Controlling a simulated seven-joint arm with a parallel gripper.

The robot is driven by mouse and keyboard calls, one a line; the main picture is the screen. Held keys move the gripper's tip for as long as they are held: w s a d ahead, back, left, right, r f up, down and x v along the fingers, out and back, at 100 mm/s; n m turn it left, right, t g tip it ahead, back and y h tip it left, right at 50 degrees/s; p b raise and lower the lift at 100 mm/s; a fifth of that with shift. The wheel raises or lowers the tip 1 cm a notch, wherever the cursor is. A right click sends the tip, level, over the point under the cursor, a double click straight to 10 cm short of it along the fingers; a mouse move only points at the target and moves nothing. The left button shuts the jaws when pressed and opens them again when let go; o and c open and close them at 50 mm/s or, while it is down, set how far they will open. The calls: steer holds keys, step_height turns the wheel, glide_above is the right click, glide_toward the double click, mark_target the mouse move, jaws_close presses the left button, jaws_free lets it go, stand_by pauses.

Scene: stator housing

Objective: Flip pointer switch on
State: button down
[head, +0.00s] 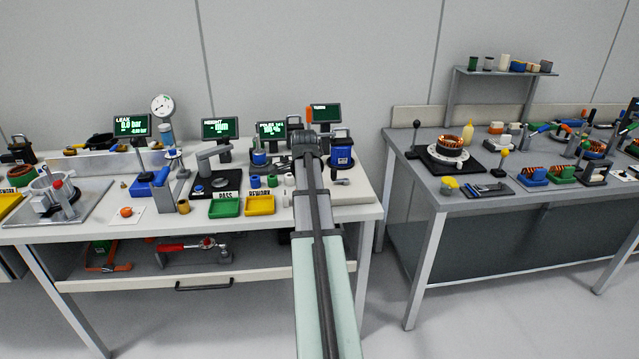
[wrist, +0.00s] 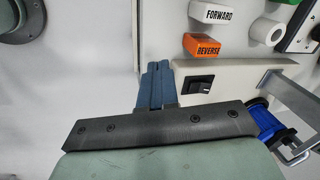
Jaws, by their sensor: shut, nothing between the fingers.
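A small black switch (wrist: 199,84) with a pale mark sits on a cream base (wrist: 233,78) in the wrist view. I take it for the pointer switch; its setting is too small to tell. My gripper (wrist: 157,66) has its blue fingers together, with nothing between them. The fingertips are to the left of the switch, apart from it in the picture. I cannot tell their height above the surface. In the head view my arm reaches over the left bench, and its own links hide the fingers and the switch.
An orange REVERSE block (wrist: 202,45) and a white FORWARD block (wrist: 212,12) lie beyond the switch. A white ring (wrist: 266,31) is at upper right. A blue spool (wrist: 268,124) and a grey bracket (wrist: 290,100) stand close on the right.

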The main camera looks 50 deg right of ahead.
steer(key=s+d+r+m+t+h, duration=0.1)
steer(key=s+d+r+m, duration=0.15)
steer(key=d+r, duration=0.65)
steer(key=shift+m, duration=0.25)
steer(key=x, duration=0.4)
steer(key=w+a+x, duration=0.1)
steer(key=x, duration=0.6)
steer(key=shift+w+f, duration=0.25)
steer(key=shift+f, duration=0.05)
